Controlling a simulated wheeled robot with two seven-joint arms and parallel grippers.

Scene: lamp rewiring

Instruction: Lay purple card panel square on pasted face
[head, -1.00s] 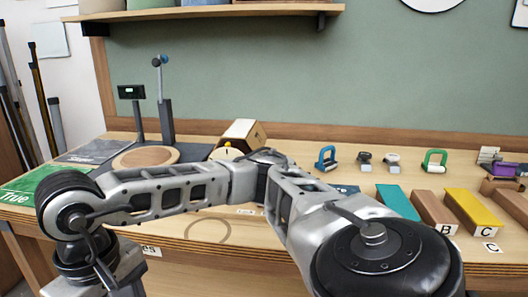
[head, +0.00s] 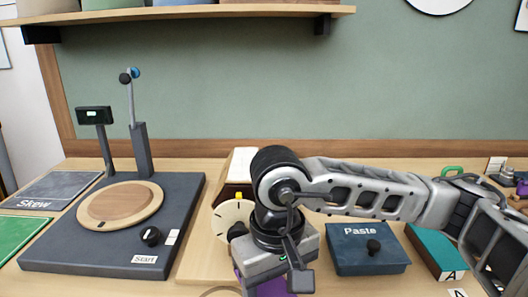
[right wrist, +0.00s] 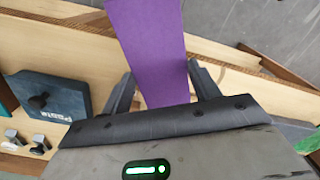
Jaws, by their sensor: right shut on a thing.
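The purple card panel (right wrist: 146,45) fills the upper middle of the right wrist view, reaching out past the fingers. My right gripper (right wrist: 162,90) is shut on it, with a dark finger at each side. In the head view a small purple part (head: 272,288) shows under my right wrist at the bottom edge; the rest is hidden or out of frame. A wooden block (head: 243,163) with a pale top stands behind my right wrist, partly hidden. I cannot tell which face bears paste. My left gripper is not in view.
A dark base (head: 185,205) carries a round wooden turntable (head: 120,206), a post and a small display (head: 94,115). A white dial (head: 232,220) stands beside my wrist. The blue Paste box (head: 366,249) and a teal block (head: 436,252) lie to the right.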

